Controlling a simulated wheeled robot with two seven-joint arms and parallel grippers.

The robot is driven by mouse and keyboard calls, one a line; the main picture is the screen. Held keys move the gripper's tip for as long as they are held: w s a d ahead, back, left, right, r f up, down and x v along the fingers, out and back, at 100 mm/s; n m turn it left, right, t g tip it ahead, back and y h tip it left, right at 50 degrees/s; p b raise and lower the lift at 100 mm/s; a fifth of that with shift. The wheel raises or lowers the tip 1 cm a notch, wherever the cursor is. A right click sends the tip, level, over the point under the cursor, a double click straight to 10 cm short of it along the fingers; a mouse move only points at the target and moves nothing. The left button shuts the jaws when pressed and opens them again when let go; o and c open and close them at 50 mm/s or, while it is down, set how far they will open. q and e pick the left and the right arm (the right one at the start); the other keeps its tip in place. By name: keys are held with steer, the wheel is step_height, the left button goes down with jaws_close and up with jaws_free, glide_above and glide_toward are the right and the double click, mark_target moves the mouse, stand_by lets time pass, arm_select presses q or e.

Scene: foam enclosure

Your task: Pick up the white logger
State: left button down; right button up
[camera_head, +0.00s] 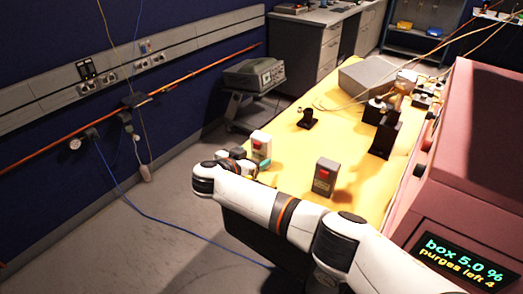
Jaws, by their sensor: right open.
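The white logger (261,141) stands upright near the left edge of the yellow table (295,155), with a small red patch on its front. My right arm reaches in from the lower right and bends back toward the table edge. My right gripper (254,161) is open, just in front of the white logger's lower part, which it partly hides. I cannot tell whether it touches the logger. A teal piece shows beside the fingers. A dark grey logger-like box (325,177) with a red patch stands to the right. My left gripper is not in view.
A small black stand (307,119) and a black bracket (384,137) stand farther back on the table. A grey box (367,75) is at the far end. A large reddish enclosure (480,140) borders the table on the right. Bare table lies between the two loggers.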

mark_target(258, 153)
steer(key=shift+x, duration=2.85)
steer(key=shift+w+d+r, duration=0.1)
steer(key=shift+r, duration=0.1)
steer(key=c, duration=1.2)
steer(key=shift+r, duration=0.1)
step_height(258, 153, up, 10)
steer(key=shift+f, duration=0.1)
steer(key=shift+f, duration=5)
